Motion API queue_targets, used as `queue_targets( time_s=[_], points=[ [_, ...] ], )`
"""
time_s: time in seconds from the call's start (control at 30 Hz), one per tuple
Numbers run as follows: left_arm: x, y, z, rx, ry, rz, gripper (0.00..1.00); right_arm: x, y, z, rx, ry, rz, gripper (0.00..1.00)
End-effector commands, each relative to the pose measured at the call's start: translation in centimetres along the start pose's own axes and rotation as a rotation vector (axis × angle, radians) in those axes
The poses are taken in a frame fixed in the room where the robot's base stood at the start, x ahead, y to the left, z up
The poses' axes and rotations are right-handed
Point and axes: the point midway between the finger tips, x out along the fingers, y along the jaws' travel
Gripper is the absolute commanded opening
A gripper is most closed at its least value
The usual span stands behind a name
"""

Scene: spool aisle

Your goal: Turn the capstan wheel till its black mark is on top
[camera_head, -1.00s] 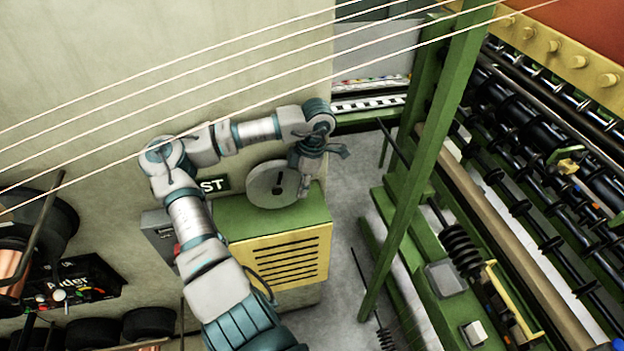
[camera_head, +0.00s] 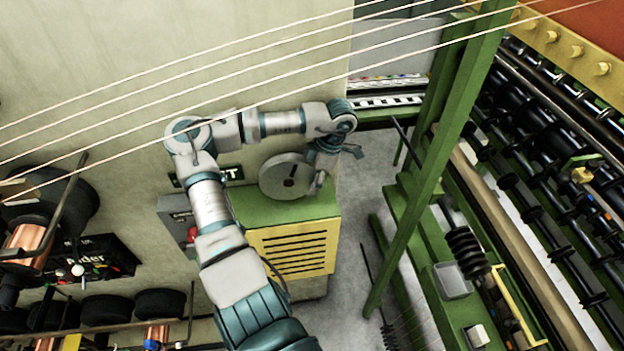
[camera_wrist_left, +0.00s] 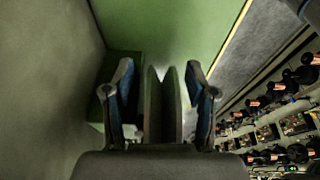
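The capstan wheel (camera_head: 284,174) is a grey disc at the back end of the green machine housing (camera_head: 262,209), close to the wall. A small black patch (camera_head: 289,182) shows on its face just below the middle; I cannot tell if this is the mark or the hub. My left gripper (camera_head: 318,184) is at the wheel's right edge. In the left wrist view, the gripper's two fingers (camera_wrist_left: 160,68) are spread, with the wheel rim (camera_wrist_left: 154,110) edge-on between them. Gaps show beside the rim, the right one narrow. My right gripper is out of view.
A yellow slotted panel (camera_head: 295,249) faces the front of the housing. A green post (camera_head: 437,160) stands to the right, before a large machine with black rollers. Pale strands (camera_head: 250,93) cross the upper view. Spools (camera_head: 40,240) are at the left.

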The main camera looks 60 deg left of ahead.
Motion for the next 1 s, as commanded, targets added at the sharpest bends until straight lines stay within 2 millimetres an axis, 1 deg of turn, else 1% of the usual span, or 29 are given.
queue_targets(
  time_s=[0.17,0.27,0.37,0.6,0.7,0.83,1.0],
  points=[
    [-0.1,-0.1,0.0,0.000,0.001,0.002,0.56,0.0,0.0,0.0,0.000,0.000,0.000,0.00],
    [-0.6,-0.1,-0.1,-0.002,0.003,0.003,0.56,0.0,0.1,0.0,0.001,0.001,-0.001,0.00],
    [-2.0,0.0,-0.1,-0.004,0.005,0.005,0.56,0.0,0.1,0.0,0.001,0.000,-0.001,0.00],
    [-7.3,0.1,0.1,-0.003,0.005,0.005,0.56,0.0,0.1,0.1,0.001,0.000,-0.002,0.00],
    [-9.3,0.1,0.2,-0.002,0.004,0.003,0.56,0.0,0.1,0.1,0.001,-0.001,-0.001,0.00],
    [-11.0,0.3,0.2,-0.002,0.003,0.000,0.56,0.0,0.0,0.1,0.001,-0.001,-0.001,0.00],
    [-11.8,0.3,0.2,0.001,0.002,-0.002,0.56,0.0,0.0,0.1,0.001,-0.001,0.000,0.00]
  ],
)
